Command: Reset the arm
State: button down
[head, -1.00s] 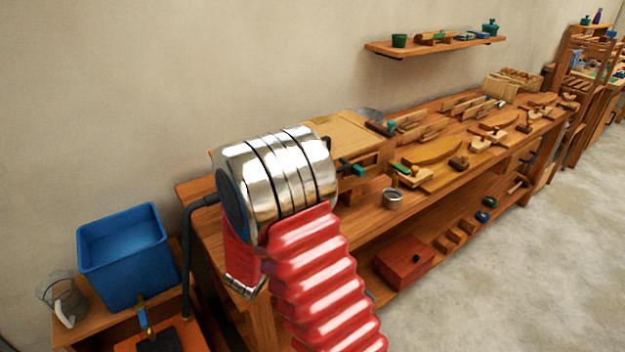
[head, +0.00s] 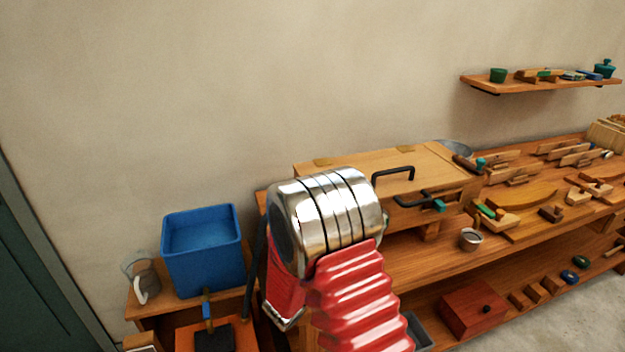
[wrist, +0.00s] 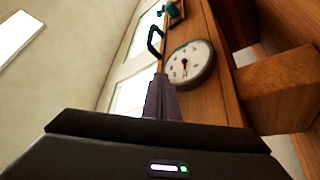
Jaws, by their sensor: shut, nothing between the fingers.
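In the wrist view my gripper (wrist: 162,98) shows as a narrow dark pair of fingers pressed together, with nothing between them. Beyond the fingertips are a black handle (wrist: 155,42) and a round white dial (wrist: 190,66) on a wooden face; I see no contact with either. In the head view my arm is bent, with its silver joint and red ribbed sleeve in front of the bench. My gripper is hidden there.
A wooden workbench (head: 415,262) with a black-handled wooden chest (head: 345,167) and several tools lies behind and right of my arm. A blue bin (head: 204,262) and glass jug (head: 141,276) stand left. A red box (head: 472,308) sits on the lower shelf.

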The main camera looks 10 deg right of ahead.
jog(key=shift+r, duration=0.1)
jog(key=s+d+r+m+g+y, duration=0.2)
jog(key=s+d+r+g, duration=0.1)
jog(key=s+d+g, duration=0.55)
jog(key=s+a+f+g+y, duration=0.15)
jog(key=s+g+y, duration=0.35)
jog(key=s, duration=0.8)
jog(key=s+a+f+n+t+y, duration=0.1)
jog(key=s+a+n+t+y, duration=0.1)
jog(key=s+a+t+y, duration=0.45)
jog(key=w+a+r+n+t+y, duration=0.2)
jog(key=a+y, duration=0.4)
jog(key=a, duration=0.5)
notch_tip(320, 180, up, 2)
jog(key=shift+w+a+r+n+y, duration=0.15)
jog(key=shift+a+n+y, duration=0.2)
jog(key=shift+n, duration=0.25)
